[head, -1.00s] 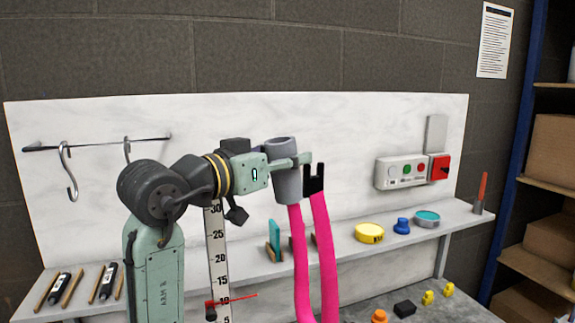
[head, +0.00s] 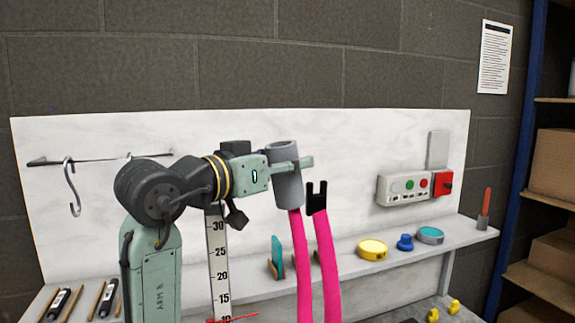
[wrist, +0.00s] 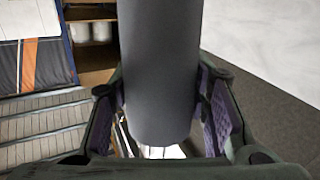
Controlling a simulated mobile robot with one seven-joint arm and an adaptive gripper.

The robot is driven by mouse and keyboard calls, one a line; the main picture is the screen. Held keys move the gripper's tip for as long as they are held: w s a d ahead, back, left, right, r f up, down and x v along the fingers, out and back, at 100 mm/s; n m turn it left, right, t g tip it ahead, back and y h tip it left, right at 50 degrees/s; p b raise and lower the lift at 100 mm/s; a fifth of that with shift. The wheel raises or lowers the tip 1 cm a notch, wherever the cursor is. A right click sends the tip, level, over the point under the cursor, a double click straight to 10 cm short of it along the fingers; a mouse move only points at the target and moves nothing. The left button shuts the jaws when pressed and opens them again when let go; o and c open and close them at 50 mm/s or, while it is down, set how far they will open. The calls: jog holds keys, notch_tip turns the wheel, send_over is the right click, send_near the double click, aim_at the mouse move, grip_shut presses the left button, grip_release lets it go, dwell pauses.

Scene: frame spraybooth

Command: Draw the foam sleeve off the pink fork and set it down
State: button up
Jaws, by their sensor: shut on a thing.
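The grey foam sleeve (head: 286,185) is an upright tube, slightly tilted, at the top of the left prong of the pink fork (head: 304,265). The left prong's pink shows directly below the sleeve's lower end; its tip is hidden, so I cannot tell how much is still inside. The right prong is bare and ends in a black notched tip (head: 317,198). My gripper (head: 284,166) is shut on the sleeve from the left, one finger showing past its right side. In the wrist view the sleeve (wrist: 160,70) fills the middle, between the two purple-padded fingers.
A shelf (head: 345,268) behind holds a yellow tin (head: 373,250), a blue knob-like item (head: 405,243) and a teal-topped tin (head: 430,236). A control box (head: 405,187) is on the white backboard. Shelving with boxes (head: 553,165) stands at the right.

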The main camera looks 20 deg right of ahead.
aim_at(285, 141)
jog(key=shift+s+a+r, duration=0.15)
jog(key=shift+r, duration=0.85)
jog(key=shift+s+a+r, duration=0.1)
jog(key=shift+a+r, duration=0.05)
jog(key=shift+r, duration=0.85)
jog(key=shift+f, duration=0.1)
jog(key=shift+w, duration=0.1)
jog(key=shift+r, duration=1.9)
jog(key=shift+r, duration=2)
jog(key=shift+w, duration=0.1)
